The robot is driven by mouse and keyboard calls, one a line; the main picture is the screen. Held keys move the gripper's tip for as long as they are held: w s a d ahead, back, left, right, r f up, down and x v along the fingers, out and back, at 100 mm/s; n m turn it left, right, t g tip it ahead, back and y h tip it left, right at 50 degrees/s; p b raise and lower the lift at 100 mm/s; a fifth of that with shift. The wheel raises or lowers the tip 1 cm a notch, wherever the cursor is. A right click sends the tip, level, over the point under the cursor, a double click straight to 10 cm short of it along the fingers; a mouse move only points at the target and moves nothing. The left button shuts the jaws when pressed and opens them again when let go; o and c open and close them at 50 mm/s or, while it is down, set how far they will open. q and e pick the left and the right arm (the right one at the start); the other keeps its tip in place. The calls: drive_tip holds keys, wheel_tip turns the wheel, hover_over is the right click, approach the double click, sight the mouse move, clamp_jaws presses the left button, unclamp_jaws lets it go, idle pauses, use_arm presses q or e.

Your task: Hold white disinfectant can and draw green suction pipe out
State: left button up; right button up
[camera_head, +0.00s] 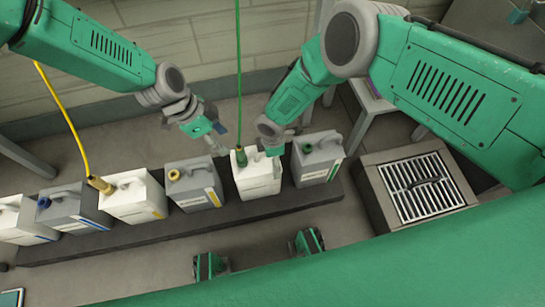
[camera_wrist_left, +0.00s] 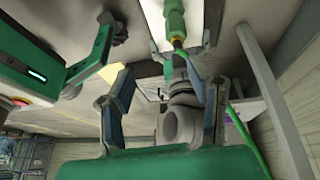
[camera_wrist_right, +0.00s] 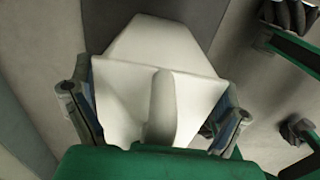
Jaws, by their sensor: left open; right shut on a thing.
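The white disinfectant can (camera_head: 258,182) stands upright on the dark low platform. The green suction pipe (camera_head: 239,90) runs from the top of the picture down to the can's mouth, with a thicker green fitting there. My right gripper (camera_head: 271,145) is shut on the white can from above; in the right wrist view the can (camera_wrist_right: 160,50) fills the space between its fingers. My left gripper (camera_head: 219,143) is open and empty, just left of the pipe fitting. In the left wrist view its fingers (camera_wrist_left: 168,85) are apart, and the green fitting (camera_wrist_left: 175,22) shows beyond them.
A grey can (camera_head: 318,160) stands close on the right, and another grey can (camera_head: 193,186) on the left. A white can (camera_head: 134,198) with a yellow pipe (camera_head: 65,115) is farther left. A floor grate (camera_head: 428,187) lies at the right.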

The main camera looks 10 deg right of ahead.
sight(237, 149)
use_arm(q)
drive_tip(key=shift+t+y, duration=0.5)
drive_tip(key=shift+y, duration=0.1)
drive_tip(key=shift+w+x, duration=0.3)
drive_tip(key=shift+x, duration=1.55)
drive_tip(key=shift+w+x, duration=0.25)
drive_tip(key=shift+x, duration=1.55)
drive_tip(key=shift+w+x, duration=0.3)
drive_tip(key=shift+x, duration=1.55)
drive_tip(key=shift+d, duration=0.15)
drive_tip(key=shift+c, duration=0.5)
clamp_jaws()
wheel_tip(237, 149, up, 22)
drive_tip(key=shift+r, duration=0.1)
